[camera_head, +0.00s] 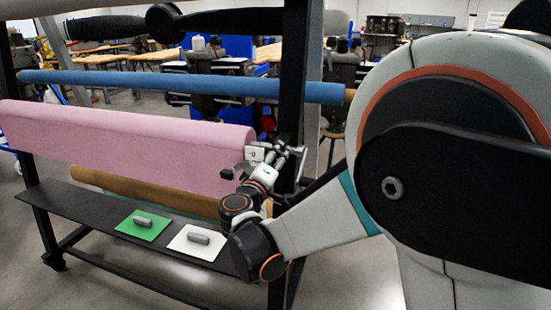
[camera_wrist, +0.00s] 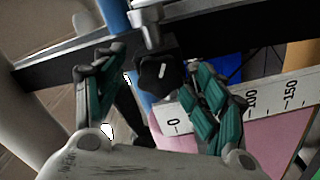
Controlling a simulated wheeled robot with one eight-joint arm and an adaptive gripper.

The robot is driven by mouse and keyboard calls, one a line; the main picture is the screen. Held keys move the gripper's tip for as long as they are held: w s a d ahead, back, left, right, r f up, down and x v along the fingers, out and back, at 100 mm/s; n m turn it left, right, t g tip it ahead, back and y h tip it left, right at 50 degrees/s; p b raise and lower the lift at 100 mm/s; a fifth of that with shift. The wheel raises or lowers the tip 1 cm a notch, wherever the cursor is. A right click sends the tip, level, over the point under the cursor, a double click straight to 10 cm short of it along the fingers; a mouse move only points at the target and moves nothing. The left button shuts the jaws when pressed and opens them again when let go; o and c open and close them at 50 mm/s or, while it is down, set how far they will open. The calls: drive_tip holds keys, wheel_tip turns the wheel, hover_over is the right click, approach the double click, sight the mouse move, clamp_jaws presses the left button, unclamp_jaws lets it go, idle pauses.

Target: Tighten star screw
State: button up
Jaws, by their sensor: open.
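The star screw (camera_wrist: 158,77) is a black lobed knob with a light mark on its face, in the upper middle of the wrist view. It sits below a grey metal fitting (camera_wrist: 150,25). My gripper (camera_wrist: 157,66) is open, with one green-padded finger on each side of the knob. In the head view my gripper (camera_head: 287,156) is at the right end of the pink roll, beside a dark upright. I cannot make out the star screw clearly there.
A white scale (camera_wrist: 240,104) lies right of the knob. A rack holds a blue roll (camera_head: 180,83), a pink roll (camera_head: 120,140) and a brown roll (camera_head: 130,188).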

drive_tip(key=shift+s+a, duration=0.15)
idle(0.3)
drive_tip(key=shift+v, duration=2.35)
